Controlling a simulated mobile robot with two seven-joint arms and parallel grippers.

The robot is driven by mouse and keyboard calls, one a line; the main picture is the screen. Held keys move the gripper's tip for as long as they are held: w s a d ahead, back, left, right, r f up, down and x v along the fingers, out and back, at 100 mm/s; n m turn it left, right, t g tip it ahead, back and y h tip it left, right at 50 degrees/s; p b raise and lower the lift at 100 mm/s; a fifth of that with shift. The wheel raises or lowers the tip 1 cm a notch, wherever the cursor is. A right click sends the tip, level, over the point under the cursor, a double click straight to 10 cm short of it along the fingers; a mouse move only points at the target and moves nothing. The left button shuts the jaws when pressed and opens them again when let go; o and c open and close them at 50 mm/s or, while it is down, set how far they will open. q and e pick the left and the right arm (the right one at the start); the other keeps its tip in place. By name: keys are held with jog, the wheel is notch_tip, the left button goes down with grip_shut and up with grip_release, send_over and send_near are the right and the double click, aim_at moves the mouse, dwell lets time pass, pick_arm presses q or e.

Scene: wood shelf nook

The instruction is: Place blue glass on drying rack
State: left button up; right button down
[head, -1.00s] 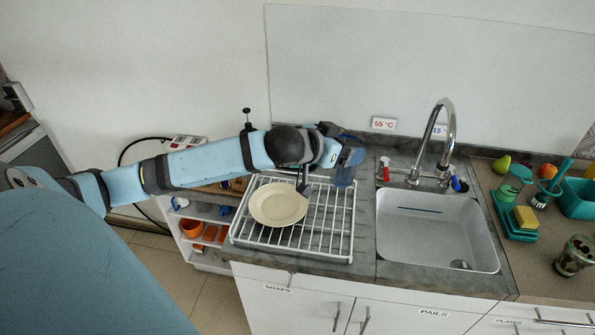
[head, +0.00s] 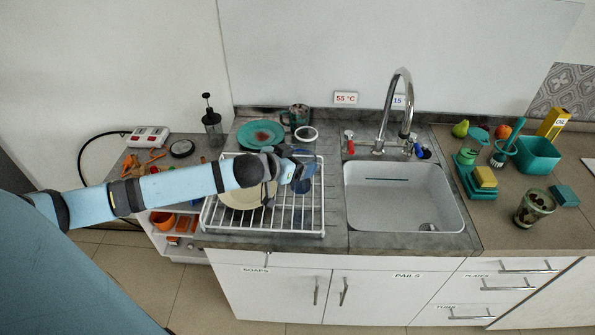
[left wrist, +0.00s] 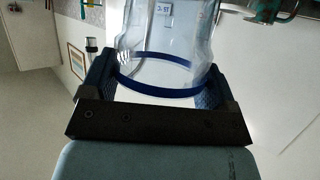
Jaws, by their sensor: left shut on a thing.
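The blue glass (head: 304,184) is clear with a blue tint and sits in my left gripper (head: 298,168), over the right part of the white wire drying rack (head: 313,222). The left wrist view shows the glass (left wrist: 165,40) between the two dark blue fingers of the gripper (left wrist: 158,88), with a blue band around it. My left gripper is shut on it. I cannot tell whether the glass touches the rack. My right gripper is not in view.
Behind the rack are a teal plate (head: 260,134), a dark green mug (head: 296,116) and a white bowl (head: 306,135). The sink (head: 402,195) with its tall faucet (head: 402,95) lies to the right. A soap dispenser (head: 212,122) stands at the left. The rack's front right is clear.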

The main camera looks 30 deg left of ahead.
pick_arm(q)
jog(key=shift+f, duration=2.15)
jog(key=shift+f, duration=0.1)
